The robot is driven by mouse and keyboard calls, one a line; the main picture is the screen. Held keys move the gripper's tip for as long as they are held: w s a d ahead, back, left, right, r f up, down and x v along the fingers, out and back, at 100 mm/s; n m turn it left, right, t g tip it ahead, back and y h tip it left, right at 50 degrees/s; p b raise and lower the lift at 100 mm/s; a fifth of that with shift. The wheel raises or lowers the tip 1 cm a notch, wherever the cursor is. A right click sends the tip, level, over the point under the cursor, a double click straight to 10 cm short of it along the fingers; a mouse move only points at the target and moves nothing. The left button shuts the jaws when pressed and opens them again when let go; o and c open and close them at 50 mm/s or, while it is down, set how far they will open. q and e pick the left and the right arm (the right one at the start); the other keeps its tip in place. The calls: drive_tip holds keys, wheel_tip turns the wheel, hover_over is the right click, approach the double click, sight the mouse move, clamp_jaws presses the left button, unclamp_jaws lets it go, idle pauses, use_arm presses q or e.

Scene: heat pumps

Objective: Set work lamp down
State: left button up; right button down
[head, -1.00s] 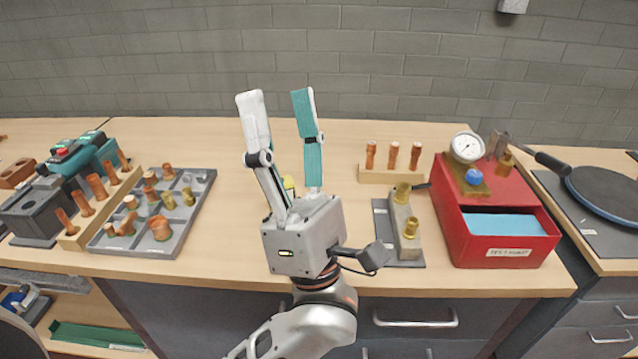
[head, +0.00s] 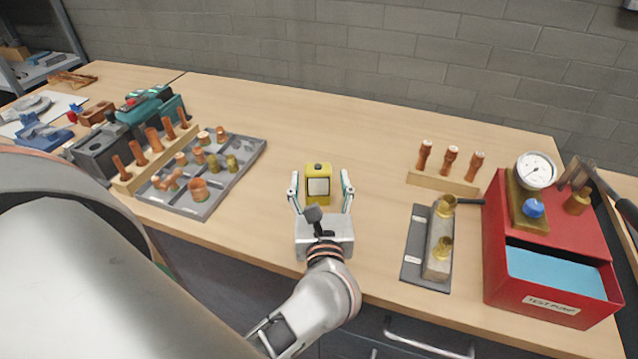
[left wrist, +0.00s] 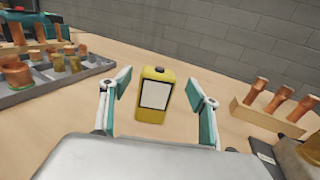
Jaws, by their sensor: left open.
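The work lamp (head: 318,171) is a small yellow block with a pale front panel and a dark knob on top. It stands upright on the wooden bench. In the left wrist view the lamp (left wrist: 154,96) stands between and beyond the fingertips. My left gripper (head: 320,186) is open around the lamp's near side, with clear gaps between the fingers and the lamp. The gripper (left wrist: 159,85) holds nothing. My right gripper is not in view.
A grey compartment tray (head: 236,178) with copper fittings lies to the left. A wooden rack (head: 442,182) of copper pieces, a dark plate (head: 413,262) with brass fittings and a red test pump box (head: 495,265) stand to the right. The bench behind the lamp is clear.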

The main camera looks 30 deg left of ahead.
use_arm(q)
drive_tip(key=x, duration=0.4)
drive_tip(key=c, duration=1.4)
drive_tip(key=shift+c, duration=0.4)
